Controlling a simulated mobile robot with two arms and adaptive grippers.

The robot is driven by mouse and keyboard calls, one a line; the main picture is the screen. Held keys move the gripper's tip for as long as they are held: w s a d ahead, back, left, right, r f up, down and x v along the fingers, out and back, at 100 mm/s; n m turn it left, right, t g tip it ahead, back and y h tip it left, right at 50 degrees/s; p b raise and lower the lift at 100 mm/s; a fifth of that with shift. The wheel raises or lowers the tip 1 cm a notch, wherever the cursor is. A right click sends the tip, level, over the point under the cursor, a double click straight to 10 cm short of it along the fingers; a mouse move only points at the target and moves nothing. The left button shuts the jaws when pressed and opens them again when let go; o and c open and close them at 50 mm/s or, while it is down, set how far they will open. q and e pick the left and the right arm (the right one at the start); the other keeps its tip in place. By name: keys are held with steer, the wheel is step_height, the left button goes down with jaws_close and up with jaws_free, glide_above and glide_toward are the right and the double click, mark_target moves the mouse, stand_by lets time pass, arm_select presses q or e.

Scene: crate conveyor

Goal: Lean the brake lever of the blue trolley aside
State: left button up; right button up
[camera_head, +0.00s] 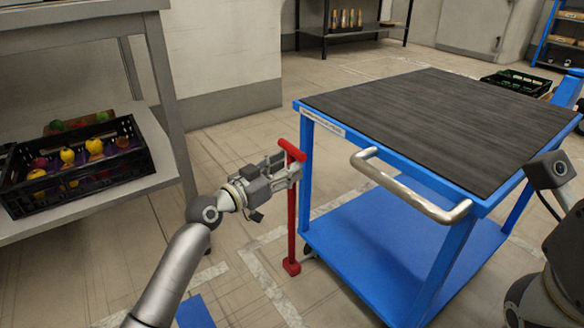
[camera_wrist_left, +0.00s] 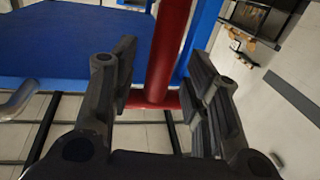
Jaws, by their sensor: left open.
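The blue trolley (camera_head: 312,190) has a dark ribbed top and a silver handle (camera_head: 410,187). Its red brake lever (camera_head: 292,225) stands about upright at the near left corner, with a short crossbar on top. My left gripper (camera_head: 292,172) is at the lever's upper part, just below the crossbar. In the left wrist view the red lever (camera_wrist_left: 170,45) lies between the fingers of my open left gripper (camera_wrist_left: 165,85), with a gap visible on each side. Whether either finger touches it I cannot tell. My right gripper's fingers are not in view.
A grey shelf (camera_head: 95,198) at left holds a black crate (camera_head: 75,190) of fruit. The trolley's lower blue shelf (camera_head: 375,245) is bare where visible. A dark crate (camera_head: 516,82) stands behind the trolley.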

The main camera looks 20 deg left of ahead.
arm_select(q)
steer(key=shift+b+x, duration=0.3)
steer(key=shift+x, duration=1)
jaws_close()
